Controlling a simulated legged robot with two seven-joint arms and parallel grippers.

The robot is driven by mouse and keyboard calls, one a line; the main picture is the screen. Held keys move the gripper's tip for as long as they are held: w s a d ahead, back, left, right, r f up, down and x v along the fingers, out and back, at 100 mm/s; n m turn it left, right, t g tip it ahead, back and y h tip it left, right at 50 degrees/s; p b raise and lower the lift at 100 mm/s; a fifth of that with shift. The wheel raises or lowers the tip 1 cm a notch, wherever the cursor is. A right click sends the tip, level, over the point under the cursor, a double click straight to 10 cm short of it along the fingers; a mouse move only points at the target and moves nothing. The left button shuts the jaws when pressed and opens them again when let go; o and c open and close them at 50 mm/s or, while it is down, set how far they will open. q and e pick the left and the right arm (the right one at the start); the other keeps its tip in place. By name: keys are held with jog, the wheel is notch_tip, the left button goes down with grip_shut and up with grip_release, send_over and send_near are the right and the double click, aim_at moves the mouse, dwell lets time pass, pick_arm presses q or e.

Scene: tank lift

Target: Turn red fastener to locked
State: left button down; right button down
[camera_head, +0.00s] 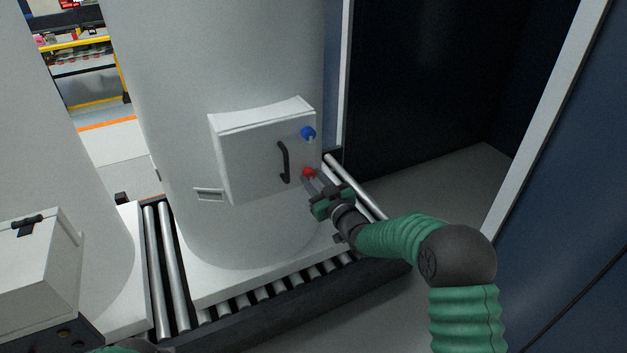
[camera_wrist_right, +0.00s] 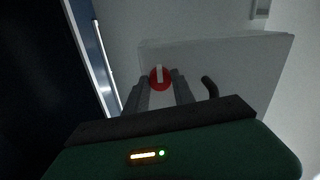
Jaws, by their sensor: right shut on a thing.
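The red fastener (camera_head: 309,172) is a round red knob on the lower right of a white box (camera_head: 250,160) fixed to a tall white tank. In the right wrist view the red fastener (camera_wrist_right: 154,82) shows a pale bar standing nearly upright across its face. My right gripper (camera_head: 312,179) reaches it from the lower right; in the right wrist view its two fingers lie on either side of the knob, shut on it. A blue fastener (camera_head: 307,132) sits above the red one.
A black handle (camera_head: 284,162) is on the box front, close left of the red fastener. The tank (camera_head: 215,60) stands on a roller conveyor (camera_head: 290,285). A second tank with a box (camera_head: 35,260) is at left. A dark blue wall panel (camera_head: 580,180) stands at right.

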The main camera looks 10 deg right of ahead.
jog(key=m, duration=0.4)
jog(key=shift+f, duration=0.1)
jog(key=m, duration=0.4)
jog(key=shift+d+m, duration=0.1)
jog(key=shift+m, duration=0.2)
jog(key=m, duration=0.4)
jog(key=shift+m, duration=0.4)
jog(key=shift+f+m+h, duration=0.1)
jog(key=shift+m+h, duration=0.2)
jog(key=shift+m, duration=2)
jog(key=c, duration=1.4)
grip_release()
jog(key=o, duration=0.3)
jog(key=shift+o, duration=0.2)
